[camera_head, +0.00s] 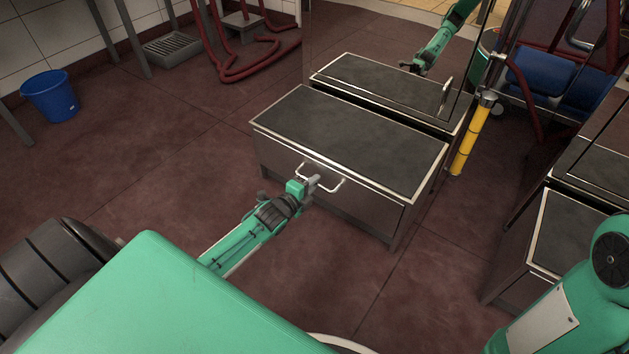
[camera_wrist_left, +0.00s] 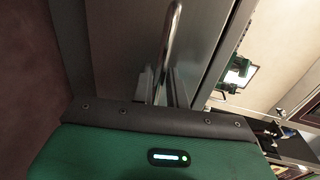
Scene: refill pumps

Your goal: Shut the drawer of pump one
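A low metal cabinet with a dark flat top (camera_head: 350,140) stands ahead of me. Its front carries a silver bar handle (camera_head: 338,186). I cannot tell which pump it belongs to or how far its drawer is out. My left gripper (camera_head: 316,183) is at the handle, near its left part. In the left wrist view the handle bar (camera_wrist_left: 172,40) runs down between the gripper's two fingers (camera_wrist_left: 162,88). Whether they are closed on it is not clear. My right arm shows only as a green link at the lower right; its gripper is out of view.
A glossy panel behind the cabinet mirrors its top and my green arm. A yellow post (camera_head: 470,140) stands right of it. Another dark-topped cabinet (camera_head: 570,232) is at the right. A blue bucket (camera_head: 50,96) is far left. The floor left of the cabinet is clear.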

